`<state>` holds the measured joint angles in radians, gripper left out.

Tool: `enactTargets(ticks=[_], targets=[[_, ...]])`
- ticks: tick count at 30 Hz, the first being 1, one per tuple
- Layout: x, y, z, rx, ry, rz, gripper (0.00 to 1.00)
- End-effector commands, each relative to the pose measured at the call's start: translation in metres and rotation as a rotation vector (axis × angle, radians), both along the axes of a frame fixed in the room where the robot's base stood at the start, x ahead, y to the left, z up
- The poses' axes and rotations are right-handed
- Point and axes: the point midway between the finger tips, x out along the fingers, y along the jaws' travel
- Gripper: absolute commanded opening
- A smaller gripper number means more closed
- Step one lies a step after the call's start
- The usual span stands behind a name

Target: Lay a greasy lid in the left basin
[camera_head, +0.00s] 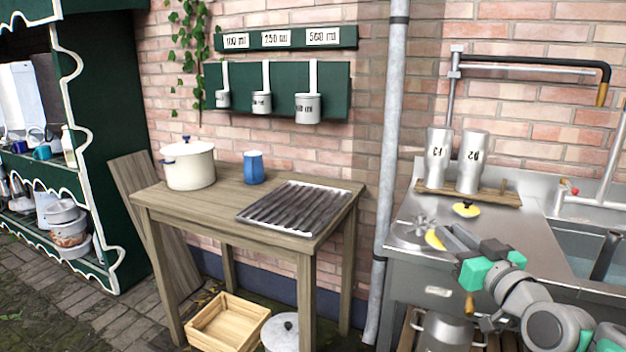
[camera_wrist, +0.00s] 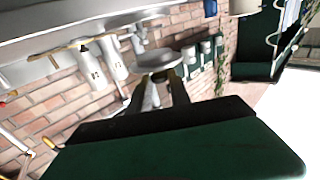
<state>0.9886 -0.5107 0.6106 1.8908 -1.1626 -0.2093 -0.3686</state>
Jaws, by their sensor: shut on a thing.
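My gripper (camera_head: 446,238) is over the front left part of the steel counter. In the wrist view, its two fingers (camera_wrist: 162,88) close on a pale grey round lid (camera_wrist: 157,60). In the head view, a grey disc (camera_head: 408,236) shows at the fingertips with a yellow patch beside it; I cannot tell whether any grease is on it. The left basin (camera_head: 580,246) of the sink is to the right of my gripper, partly cut off by my arm; I see no object in its visible part.
A yellow lid with a dark knob (camera_head: 466,209) lies on the counter. Two metal canisters (camera_head: 438,158) stand on a wooden board behind it. A faucet (camera_head: 590,200) rises behind the basins. A wooden table (camera_head: 215,215) with a pot and a rack stands left.

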Motion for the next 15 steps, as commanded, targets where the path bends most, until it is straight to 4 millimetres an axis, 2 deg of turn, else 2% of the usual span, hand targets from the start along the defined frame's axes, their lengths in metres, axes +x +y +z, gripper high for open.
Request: enactTargets(ticks=[1,6,9,15], targets=[[0.003,0.027,-0.015,0.005,0.001,0.033,0.0],[0.003,0.092,-0.059,0.0,0.007,0.097,0.0],[-0.002,0.12,-0.077,-0.005,0.012,0.124,0.0],[-0.012,0.159,-0.105,-0.016,0.025,0.163,0.0]])
